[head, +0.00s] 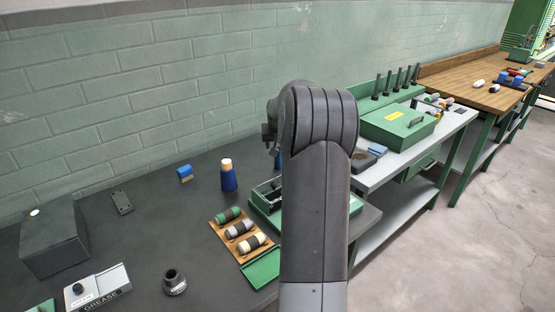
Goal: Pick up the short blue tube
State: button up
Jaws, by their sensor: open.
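Several blue things show on the dark bench in the head view. A short blue piece (185,171) with a tan lower part sits near the wall. A sliver of another blue thing (278,160) shows at the left edge of my arm, mostly hidden. I cannot tell for certain which is the short blue tube. A dark part of my gripper (268,134) shows beside my arm, above and right of the blue pieces; its fingertips are hidden and no held thing shows.
A wooden tray (219,232) with several cylinders lies in front of the cone, beside a green tray (263,268). A dark box (52,238), grease box (98,288) and black round part (174,283) stand at left.

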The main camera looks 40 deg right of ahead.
jog(key=x, duration=0.6)
jog(key=shift+s+d, duration=0.1)
jog(key=shift+d, duration=0.2)
jog(key=shift+x, duration=2.7)
jog(key=shift+s+a+f, duration=0.1)
jog(key=shift+s+f, duration=0.05)
jog(key=shift+s, duration=0.1)
jog(key=c, duration=1)
